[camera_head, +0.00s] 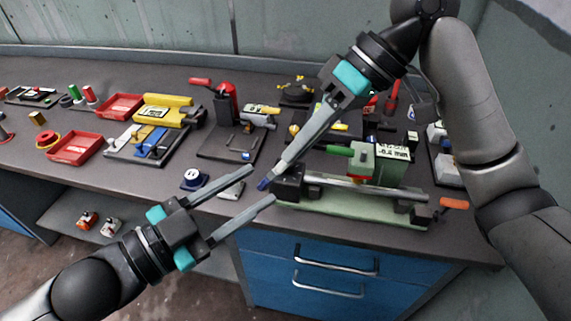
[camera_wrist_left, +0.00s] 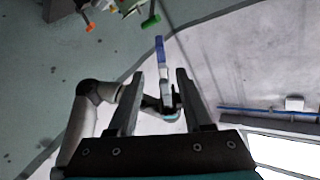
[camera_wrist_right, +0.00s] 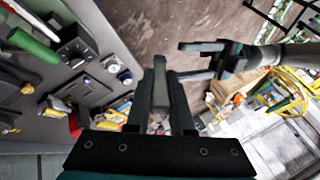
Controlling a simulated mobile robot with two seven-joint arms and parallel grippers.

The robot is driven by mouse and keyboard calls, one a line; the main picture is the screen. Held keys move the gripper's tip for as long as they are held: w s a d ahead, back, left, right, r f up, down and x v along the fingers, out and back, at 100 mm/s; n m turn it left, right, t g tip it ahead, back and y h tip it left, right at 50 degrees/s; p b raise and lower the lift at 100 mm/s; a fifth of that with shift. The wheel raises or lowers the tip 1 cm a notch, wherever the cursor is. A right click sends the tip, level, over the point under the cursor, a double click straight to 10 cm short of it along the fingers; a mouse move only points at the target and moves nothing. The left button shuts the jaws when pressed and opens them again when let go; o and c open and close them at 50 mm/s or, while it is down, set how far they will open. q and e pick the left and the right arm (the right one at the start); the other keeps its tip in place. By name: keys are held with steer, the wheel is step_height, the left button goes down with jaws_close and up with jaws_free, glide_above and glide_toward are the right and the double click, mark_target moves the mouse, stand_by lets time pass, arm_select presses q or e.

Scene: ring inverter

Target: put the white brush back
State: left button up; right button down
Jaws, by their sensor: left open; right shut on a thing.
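My right gripper (camera_head: 272,176) reaches down from the upper right and is shut on a slim piece with a dark blue end (camera_head: 263,184). In the left wrist view the blue end (camera_wrist_left: 160,48) sticks out past the right fingers. I cannot tell whether this piece is the white brush; most of it is hidden in the fingers. My left gripper (camera_head: 261,186) is open, its two fingers on either side of the blue end, with no clear contact. The left gripper also shows in the right wrist view (camera_wrist_right: 184,61). No other white brush is clearly recognisable.
A green-based machine (camera_head: 350,205) stands on the bench just right of the grippers. A dark tray (camera_head: 115,153) with white, yellow and blue pieces lies left. Red bins (camera_head: 75,147) are farther left. Blue drawers (camera_head: 310,265) are below the bench edge.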

mark_target(275, 174)
arm_select(q)
steer(key=shift+x, duration=3.65)
jaws_close()
steer(key=shift+s, duration=0.1)
steer(key=shift+r, duration=0.1)
arm_select(e)
steer(key=c, duration=0.7)
jaws_free()
steer(key=shift+d+r, duration=0.1)
